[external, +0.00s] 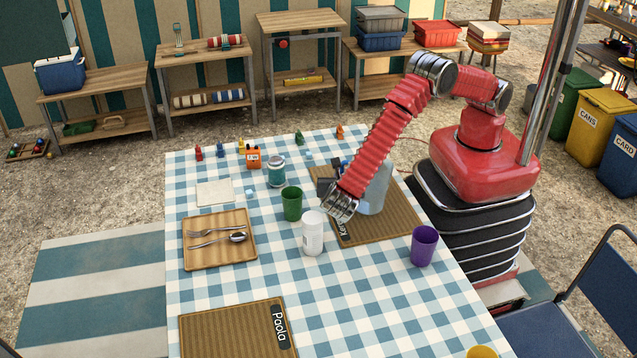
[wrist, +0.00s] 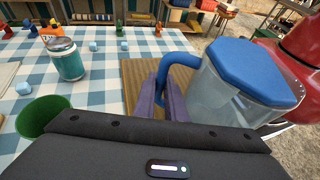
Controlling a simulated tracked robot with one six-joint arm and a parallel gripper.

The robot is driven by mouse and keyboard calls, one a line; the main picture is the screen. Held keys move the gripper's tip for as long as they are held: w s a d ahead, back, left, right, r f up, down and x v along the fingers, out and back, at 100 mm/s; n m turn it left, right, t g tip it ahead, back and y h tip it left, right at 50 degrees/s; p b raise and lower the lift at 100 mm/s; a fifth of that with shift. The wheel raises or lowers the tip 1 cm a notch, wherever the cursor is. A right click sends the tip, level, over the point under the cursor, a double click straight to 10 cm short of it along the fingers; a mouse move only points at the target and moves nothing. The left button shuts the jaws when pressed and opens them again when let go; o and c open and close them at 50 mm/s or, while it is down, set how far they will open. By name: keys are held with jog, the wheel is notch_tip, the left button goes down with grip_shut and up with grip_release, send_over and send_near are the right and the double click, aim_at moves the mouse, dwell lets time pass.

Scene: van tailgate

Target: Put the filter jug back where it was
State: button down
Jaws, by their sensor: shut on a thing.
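The filter jug (external: 376,190) is a clear jug with a blue lid and blue handle. In the external view it stands at the brown woven mat (external: 385,222) on the checked table, partly hidden behind my arm. In the wrist view the jug (wrist: 238,85) is upright, at the right. My gripper (wrist: 170,100) has its purple fingers closed at the lower part of the blue handle. In the external view my gripper (external: 340,203) is low over the mat's left side, and its fingertips are hidden. I cannot tell whether the jug's base touches the mat.
A white cup (external: 313,234) and a green cup (external: 291,203) stand close left of my gripper. A purple cup (external: 424,246) stands right of the mat. A teal jar (external: 276,172), a wooden tray (external: 192,255) with cutlery and small figures are farther left and back.

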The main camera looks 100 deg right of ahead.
aim_at(381, 189)
jog(key=s+f+m+g+y, duration=0.1)
jog(key=s+m+g+y, duration=0.65)
jog(key=s+m, duration=0.2)
jog(key=a+m+y, duration=0.2)
jog(key=a, duration=0.1)
jog(key=s+a+m+g+y, duration=0.1)
jog(key=a+m+y, duration=0.1)
jog(key=a, duration=0.1)
jog(key=s+a+m+y, duration=0.1)
jog(key=a+m+y, duration=0.1)
jog(key=a+y, duration=0.1)
jog(key=shift+s, duration=0.1)
jog(key=w+a+r+m+t+y, duration=0.2)
jog(key=a+r+m+t+y, duration=0.1)
jog(key=a, duration=0.6)
jog(key=w+a+r+m+t+y, duration=0.3)
jog(key=a+m, duration=0.3)
jog(key=a, duration=0.3)
jog(key=w+a+r+m+t+y, duration=0.2)
jog(key=a+r+m+t+y, duration=0.1)
jog(key=a, duration=0.7)
jog(key=shift+w+m+t+y, duration=0.4)
jog(key=shift+m+t+y, duration=0.35)
jog(key=shift+m+y, duration=0.45)
jog(key=shift+a+f, duration=0.1)
